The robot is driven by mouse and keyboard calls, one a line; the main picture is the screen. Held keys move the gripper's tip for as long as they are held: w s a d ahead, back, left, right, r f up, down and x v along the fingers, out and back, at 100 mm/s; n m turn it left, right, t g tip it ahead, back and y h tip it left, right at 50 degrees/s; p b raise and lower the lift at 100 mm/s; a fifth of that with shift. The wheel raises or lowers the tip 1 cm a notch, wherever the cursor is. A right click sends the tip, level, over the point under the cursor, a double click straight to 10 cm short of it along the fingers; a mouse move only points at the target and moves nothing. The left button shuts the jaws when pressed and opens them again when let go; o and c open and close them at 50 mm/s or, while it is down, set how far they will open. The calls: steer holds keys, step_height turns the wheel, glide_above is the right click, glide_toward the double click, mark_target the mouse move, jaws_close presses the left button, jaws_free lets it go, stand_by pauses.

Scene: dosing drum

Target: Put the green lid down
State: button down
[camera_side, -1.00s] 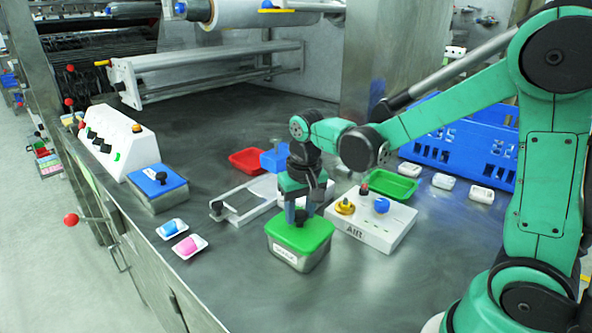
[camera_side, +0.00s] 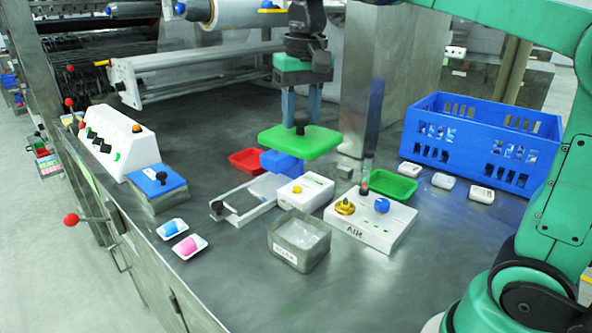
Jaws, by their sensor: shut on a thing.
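The green lid (camera_side: 322,142) hangs in the air, roughly level, with a dark knob on top. My gripper (camera_side: 301,122) is shut on the lid's knob, its two blue-grey fingers pointing down. The lid is above and behind the metal box (camera_side: 284,256) with a white label, which stands open on the table. Something pale or clear shows inside the box. In this view the lid overlaps the upper edge of the blue container behind it.
Below the lid are a red tray (camera_side: 247,161), a blue container (camera_side: 282,164), a white box with a yellow knob (camera_side: 305,192) and a white slide frame (camera_side: 231,209). A white control box (camera_side: 372,232) and green tray (camera_side: 394,186) stand right. Bare table (camera_side: 238,285) lies in front left.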

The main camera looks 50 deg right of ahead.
steer(key=shift+w+r, duration=0.1)
steer(key=shift+r, duration=0.65)
steer(key=w+a+f, duration=0.3)
steer(key=w+a, duration=0.6)
steer(key=a, duration=0.4)
steer(key=shift+m, duration=0.3)
steer(key=f, duration=1.9)
steer(key=shift+w+d+f, duration=0.15)
steer(key=shift+d+f, duration=0.05)
steer(key=shift+f, duration=0.1)
steer(key=shift+c, duration=2.4)
jaws_free()
steer(key=shift+f, duration=0.15)
